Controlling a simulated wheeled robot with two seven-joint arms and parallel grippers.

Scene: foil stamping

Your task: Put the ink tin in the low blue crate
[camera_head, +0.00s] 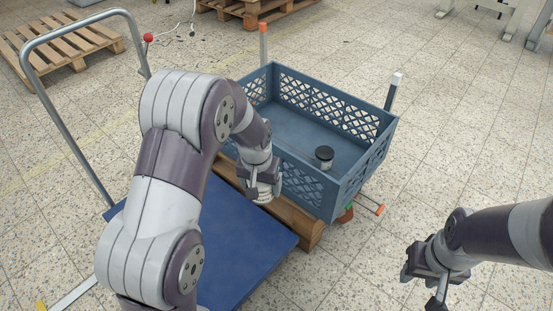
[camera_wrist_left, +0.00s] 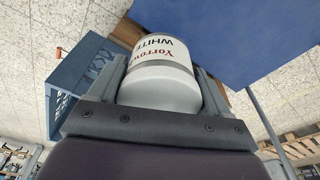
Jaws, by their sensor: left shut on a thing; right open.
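My left gripper (camera_head: 262,186) is shut on a white ink tin (camera_wrist_left: 162,75), held just outside the near-left side of the low blue crate (camera_head: 340,202). In the left wrist view, the tin's label reads "Yorrow WHITE" and the tin sits between the two fingers. In the head view, the gripper largely hides this tin. Another small tin with a dark lid (camera_head: 324,157) stands upright inside the crate, near its near-right wall. My right gripper (camera_head: 424,282) is open and empty over the floor at the lower right.
The crate stands by a wooden beam (camera_head: 308,230), with posts at its corners. A trolley with a blue deck (camera_head: 245,252) and grey handle (camera_head: 72,130) is on the left. Pallets (camera_head: 75,45) lie at the back. The crate's floor (camera_head: 283,122) is mostly clear.

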